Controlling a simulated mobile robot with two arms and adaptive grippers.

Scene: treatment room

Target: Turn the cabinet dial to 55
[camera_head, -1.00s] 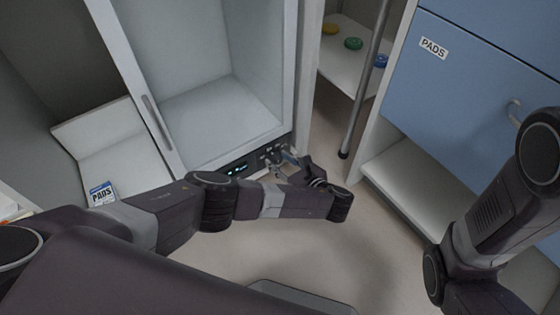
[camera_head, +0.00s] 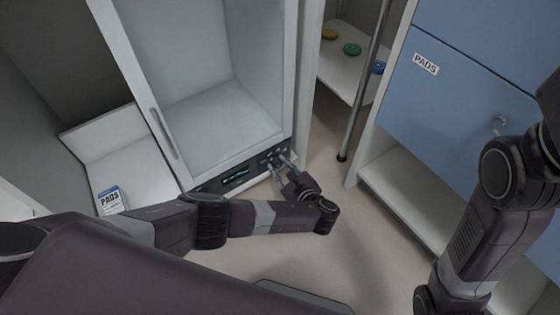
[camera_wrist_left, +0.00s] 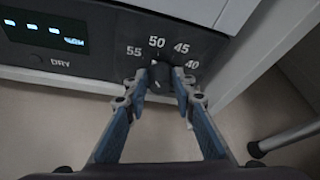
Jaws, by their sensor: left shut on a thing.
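The cabinet (camera_head: 215,125) has a black control panel along its lower front edge, with a lit display (camera_head: 235,178). In the left wrist view the dark dial (camera_wrist_left: 160,76) sits on this panel under printed numbers 55, 50, 45 and 40. A small pale mark on the dial's upper edge lies close below the 50, but its exact setting is hard to read. My left gripper (camera_head: 284,162) reaches the panel's right end. In the left wrist view its blue-grey fingers (camera_wrist_left: 160,84) are shut on the dial, one on each side. My right gripper is out of view.
A metal pole (camera_head: 364,85) stands right of the cabinet, before a shelf with coloured discs (camera_head: 351,49). Blue drawers (camera_head: 465,75) are at the right. Floor below the panel is clear.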

